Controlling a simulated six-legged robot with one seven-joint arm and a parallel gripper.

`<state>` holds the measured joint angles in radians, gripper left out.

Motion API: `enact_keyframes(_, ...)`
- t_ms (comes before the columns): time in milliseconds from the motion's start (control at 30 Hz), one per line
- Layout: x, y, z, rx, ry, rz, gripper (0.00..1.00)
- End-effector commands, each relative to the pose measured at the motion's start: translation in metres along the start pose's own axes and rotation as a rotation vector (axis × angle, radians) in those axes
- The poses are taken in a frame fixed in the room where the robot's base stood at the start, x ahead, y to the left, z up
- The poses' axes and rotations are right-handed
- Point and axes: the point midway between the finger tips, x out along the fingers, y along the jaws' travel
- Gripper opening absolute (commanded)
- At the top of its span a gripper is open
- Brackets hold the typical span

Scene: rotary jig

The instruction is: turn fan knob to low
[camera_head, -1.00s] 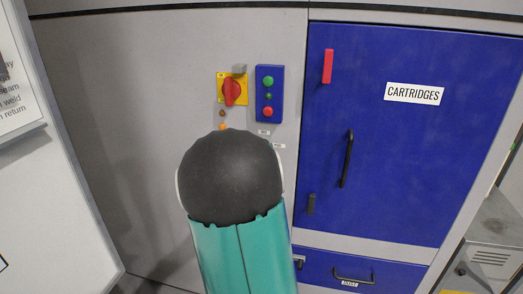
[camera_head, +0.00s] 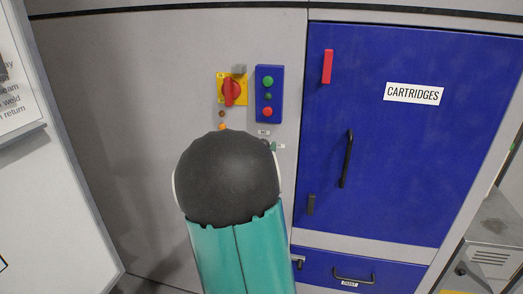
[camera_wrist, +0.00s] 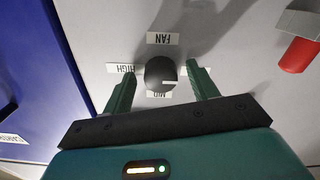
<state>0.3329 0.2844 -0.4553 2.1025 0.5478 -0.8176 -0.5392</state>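The fan knob (camera_wrist: 160,73) is a round dark knob on the grey panel, seen upside down in the wrist view. A FAN label (camera_wrist: 163,38) is above it, HIGH (camera_wrist: 121,68) to its left and MID (camera_wrist: 158,94) below. A white mark on the knob is at its lower right. Another label at right is mostly covered by a finger, its text unreadable. My gripper (camera_wrist: 162,78) is open, with one green finger on each side of the knob and gaps showing. In the head view my arm hides most of the gripper.
A red rotary switch on a yellow plate (camera_head: 221,88) and a blue button box (camera_head: 266,104) are just above my arm. A blue CARTRIDGES door (camera_head: 392,140) with handles is to the right. A white board (camera_head: 70,200) stands at left.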

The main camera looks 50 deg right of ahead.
Motion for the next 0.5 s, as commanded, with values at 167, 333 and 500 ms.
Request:
enact_keyframes(167, -0.001, -0.001, 0.000, 0.001, 0.000, -0.001, 0.59)
enact_keyframes(333, -0.015, -0.001, -0.001, 0.003, 0.000, -0.003, 0.59)
enact_keyframes(500, -0.049, -0.001, -0.001, 0.004, 0.000, -0.005, 0.59)
